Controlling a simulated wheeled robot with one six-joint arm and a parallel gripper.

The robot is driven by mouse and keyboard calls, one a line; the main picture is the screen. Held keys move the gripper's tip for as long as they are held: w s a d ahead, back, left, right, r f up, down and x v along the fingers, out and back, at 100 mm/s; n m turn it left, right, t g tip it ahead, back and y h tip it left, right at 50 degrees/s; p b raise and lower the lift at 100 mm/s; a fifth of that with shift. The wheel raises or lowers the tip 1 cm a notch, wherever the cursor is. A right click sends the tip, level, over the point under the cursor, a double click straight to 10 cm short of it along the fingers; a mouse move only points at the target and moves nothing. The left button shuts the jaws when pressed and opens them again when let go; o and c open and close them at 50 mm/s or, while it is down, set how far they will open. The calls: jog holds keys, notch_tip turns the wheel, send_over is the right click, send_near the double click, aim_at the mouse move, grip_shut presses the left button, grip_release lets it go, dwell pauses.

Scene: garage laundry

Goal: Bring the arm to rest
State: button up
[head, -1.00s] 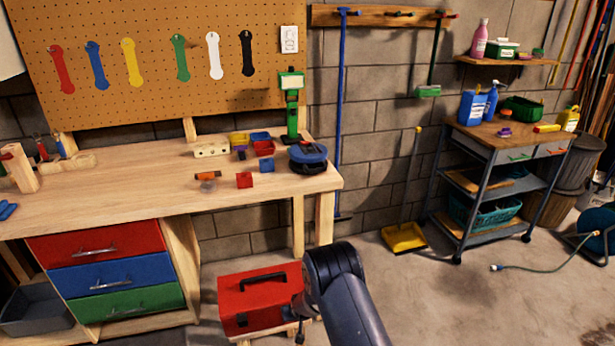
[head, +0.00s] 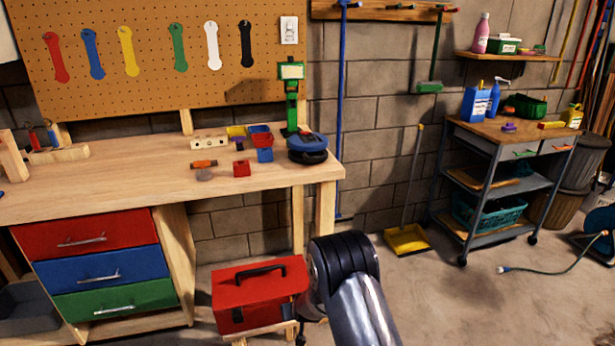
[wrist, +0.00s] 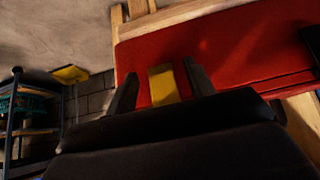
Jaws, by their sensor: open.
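My arm (head: 345,270) rises at the bottom middle of the head view, in front of the workbench and beside the red toolbox (head: 240,302). My gripper cannot be made out clearly in the head view. In the wrist view my gripper (wrist: 161,70) is open, with its two dark fingers apart. A yellow patch (wrist: 164,86) shows between the fingers, against a broad red surface (wrist: 225,50) that looks like the toolbox. I cannot tell what the patch is, or whether the fingers touch anything.
The workbench (head: 110,185) holds small bins, a blue-topped round device (head: 307,148) and a green stand (head: 291,100). Drawers (head: 100,265) are below. A cart (head: 500,150) and yellow dustpan (head: 407,239) stand right. Floor between arm and cart (head: 450,300) is clear.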

jog(key=b, duration=0.4)
jog(key=shift+s+f, duration=0.1)
jog(key=shift+f, duration=0.2)
jog(key=shift+r+t+b, duration=0.15)
jog(key=shift+t+b, duration=0.15)
jog(key=shift+b, duration=0.5)
jog(key=shift+s+d, duration=0.1)
jog(key=shift+d, duration=0.05)
